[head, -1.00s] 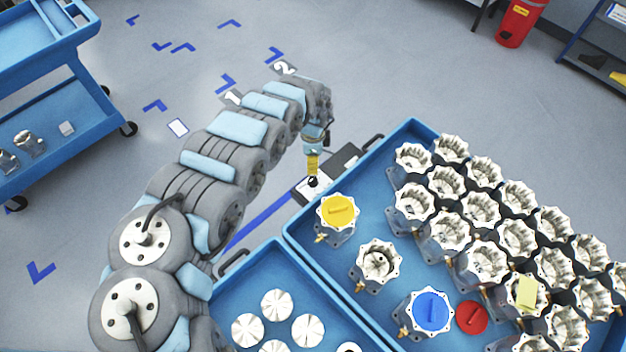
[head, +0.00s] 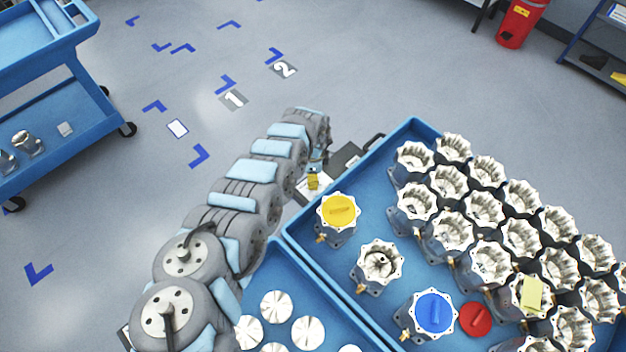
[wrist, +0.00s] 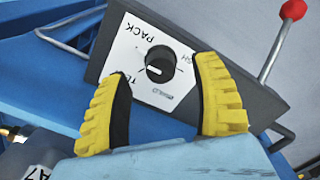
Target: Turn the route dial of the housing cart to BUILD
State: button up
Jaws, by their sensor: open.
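The route dial (wrist: 161,62) is a round black knob with a white mark, on a white plate (wrist: 133,55) of a dark panel. The plate reads PACK at upper left, a word starting TE at left, one ending SH at upper right, and BUILD below. The white mark appears to point lower left, roughly toward TE. My gripper (wrist: 163,70) is open, with a yellow finger on each side of the dial in the wrist view; contact cannot be told. In the head view my gripper (head: 313,182) is at the panel (head: 345,157) beside the blue housing cart (head: 296,229).
A red-balled lever (wrist: 293,10) stands right of the panel. Metal housings fill the cart, one with a yellow cap (head: 340,211) near my gripper and one with a blue cap (head: 434,312). Another blue cart (head: 100,118) is at left. Floor at the upper middle is clear.

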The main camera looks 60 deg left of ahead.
jog(key=shift+f+b, duration=0.4)
jog(key=shift+f, duration=0.95)
grip_shut()
